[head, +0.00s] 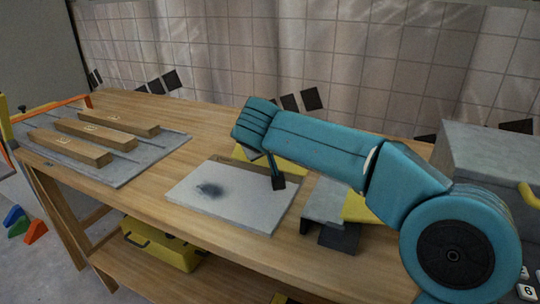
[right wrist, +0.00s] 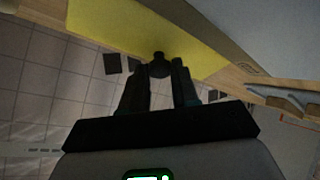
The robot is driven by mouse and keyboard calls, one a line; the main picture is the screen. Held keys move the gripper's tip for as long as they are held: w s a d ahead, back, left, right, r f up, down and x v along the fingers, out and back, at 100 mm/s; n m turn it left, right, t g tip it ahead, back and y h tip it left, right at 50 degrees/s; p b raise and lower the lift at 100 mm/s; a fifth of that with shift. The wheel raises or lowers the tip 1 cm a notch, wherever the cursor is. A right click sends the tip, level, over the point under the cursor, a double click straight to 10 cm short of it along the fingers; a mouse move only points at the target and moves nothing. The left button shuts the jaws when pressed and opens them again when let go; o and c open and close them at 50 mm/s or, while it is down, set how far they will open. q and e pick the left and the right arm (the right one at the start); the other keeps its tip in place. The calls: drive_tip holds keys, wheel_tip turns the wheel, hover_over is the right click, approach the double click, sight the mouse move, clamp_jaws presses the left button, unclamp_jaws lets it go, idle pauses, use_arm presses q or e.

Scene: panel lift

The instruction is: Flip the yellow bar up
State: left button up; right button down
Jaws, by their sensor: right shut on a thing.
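In the right wrist view a broad yellow bar (right wrist: 150,25) crosses the top, with a small dark knob (right wrist: 158,66) at its lower edge. My right gripper (right wrist: 161,72) has its two dark fingers on either side of the knob and is shut on it. In the head view my teal right arm reaches in from the right, and the right gripper (head: 278,183) shows only as a dark tip over the edge of a pale panel. Yellow parts (head: 358,208) show below and behind the arm; the arm hides how they join. My left gripper is not in view.
The pale panel (head: 225,205) with a dark smudge lies on the wooden table (head: 150,190). Several wooden blocks (head: 95,135) lie on a grey board at left. A grey box (head: 485,150) stands at right. A yellow case (head: 160,245) sits on the lower shelf.

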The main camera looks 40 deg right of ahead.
idle(0.4)
drive_tip(key=c, duration=0.8)
unclamp_jaws()
drive_tip(key=shift+w, duration=0.1)
drive_tip(key=shift+c, duration=0.2)
drive_tip(key=shift+a+r, duration=0.1)
drive_tip(key=p+v, duration=0.3)
drive_tip(key=v, duration=1.3)
drive_tip(key=shift+s+p, duration=0.2)
drive_tip(key=shift+p, duration=0.1)
